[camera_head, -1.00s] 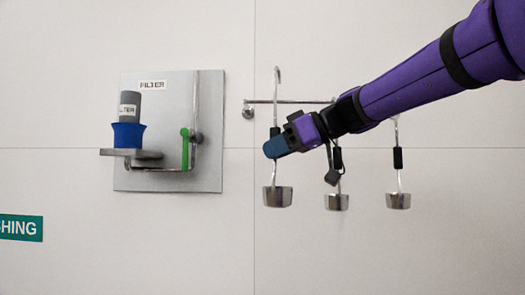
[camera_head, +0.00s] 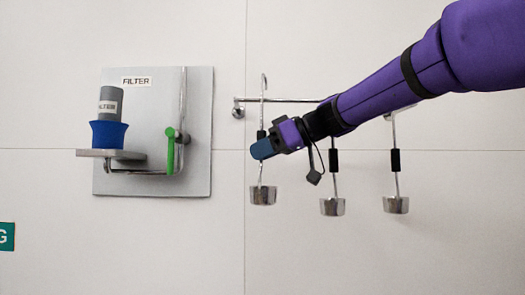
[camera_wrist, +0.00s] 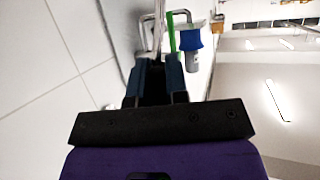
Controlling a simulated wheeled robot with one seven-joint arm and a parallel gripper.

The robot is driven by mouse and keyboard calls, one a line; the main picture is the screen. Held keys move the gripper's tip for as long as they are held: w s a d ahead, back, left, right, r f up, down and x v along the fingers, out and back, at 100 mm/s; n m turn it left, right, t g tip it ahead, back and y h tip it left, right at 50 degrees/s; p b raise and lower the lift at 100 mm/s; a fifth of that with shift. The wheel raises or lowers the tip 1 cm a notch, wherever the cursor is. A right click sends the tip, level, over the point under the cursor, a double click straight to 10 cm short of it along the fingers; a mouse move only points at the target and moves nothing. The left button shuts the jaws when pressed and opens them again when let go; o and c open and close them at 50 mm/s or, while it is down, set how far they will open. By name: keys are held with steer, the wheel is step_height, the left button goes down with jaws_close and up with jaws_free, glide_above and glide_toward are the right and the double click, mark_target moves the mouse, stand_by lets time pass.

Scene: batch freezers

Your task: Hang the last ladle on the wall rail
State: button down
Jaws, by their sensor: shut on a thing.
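My gripper (camera_head: 262,149) is shut on the handle of the leftmost ladle (camera_head: 262,195), which hangs upright with its cup down. The ladle's hook (camera_head: 264,82) stands above the wall rail (camera_head: 290,100), near its left end. A gap in depth between hook and rail cannot be judged. Two other ladles, a middle one (camera_head: 332,206) and a right one (camera_head: 396,204), hang below the rail. My arm hides the rail's right part and their hooks.
Left of the rail is a grey wall panel (camera_head: 150,85) with a green lever (camera_head: 170,150), a bent pipe and a blue cup (camera_head: 108,134) holding a grey filter. These also show beyond the fingers in the wrist view. Wall between panel and ladle is bare.

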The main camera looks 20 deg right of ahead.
steer(key=shift+w+d, duration=0.25)
steer(key=shift+w, duration=0.5)
steer(key=shift+w+d, duration=0.25)
steer(key=shift+w, duration=0.45)
steer(key=shift+w+d, duration=0.25)
steer(key=shift+w, duration=0.5)
steer(key=shift+w+f, duration=0.1)
steer(key=shift+f, duration=1.3)
